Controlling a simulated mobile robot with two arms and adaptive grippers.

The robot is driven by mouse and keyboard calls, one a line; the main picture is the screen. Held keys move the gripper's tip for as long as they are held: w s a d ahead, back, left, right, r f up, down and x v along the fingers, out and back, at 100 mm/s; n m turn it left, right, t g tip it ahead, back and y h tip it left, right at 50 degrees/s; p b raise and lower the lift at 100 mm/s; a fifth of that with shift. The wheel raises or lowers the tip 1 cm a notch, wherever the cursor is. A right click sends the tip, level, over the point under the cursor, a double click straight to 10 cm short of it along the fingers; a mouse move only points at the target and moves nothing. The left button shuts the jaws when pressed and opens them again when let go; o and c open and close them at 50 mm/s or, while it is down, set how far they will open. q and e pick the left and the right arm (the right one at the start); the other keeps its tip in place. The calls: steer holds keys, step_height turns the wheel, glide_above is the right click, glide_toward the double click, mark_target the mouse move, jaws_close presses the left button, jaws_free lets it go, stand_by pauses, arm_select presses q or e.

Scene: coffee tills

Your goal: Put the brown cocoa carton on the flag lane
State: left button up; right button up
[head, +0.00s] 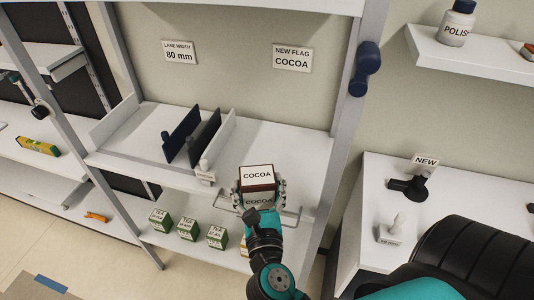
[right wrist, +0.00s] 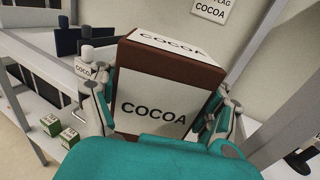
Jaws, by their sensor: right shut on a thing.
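The brown cocoa carton (head: 257,178), with white COCOA labels on its top and front, is held in my right gripper (head: 259,190). It looks upright, and in the head view it overlaps the shelf's front part; its height above the shelf is unclear. In the right wrist view the carton (right wrist: 158,100) fills the middle between the two fingers. My left gripper is not in view.
Two dark dividers (head: 181,136) and a white one stand on the white shelf (head: 285,150); its right part looks clear. Several green tea cartons (head: 187,229) stand on the lower shelf. A post (head: 352,110) and a side table (head: 365,185) are at right.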

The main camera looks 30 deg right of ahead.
steer(key=w+d, duration=0.1)
steer(key=w+d+p, duration=0.1)
steer(key=shift+w+d+r, duration=0.2)
steer(key=shift+d+r, duration=0.15)
steer(key=shift+w+d+f+p, duration=0.15)
steer(key=shift+w+d+f, duration=0.75)
steer(key=shift+w+d, duration=0.3)
steer(key=shift+w+d+f+p, duration=0.15)
steer(key=shift+w+d+f, duration=0.85)
steer(key=shift+w, duration=0.25)
steer(key=shift+w+d+f+p, duration=0.15)
steer(key=shift+w+d+f, duration=0.65)
steer(key=shift+w+d, duration=0.45)
steer(key=shift+f, duration=0.15)
steer(key=o, duration=1.2)
steer(key=shift+o, duration=0.2)
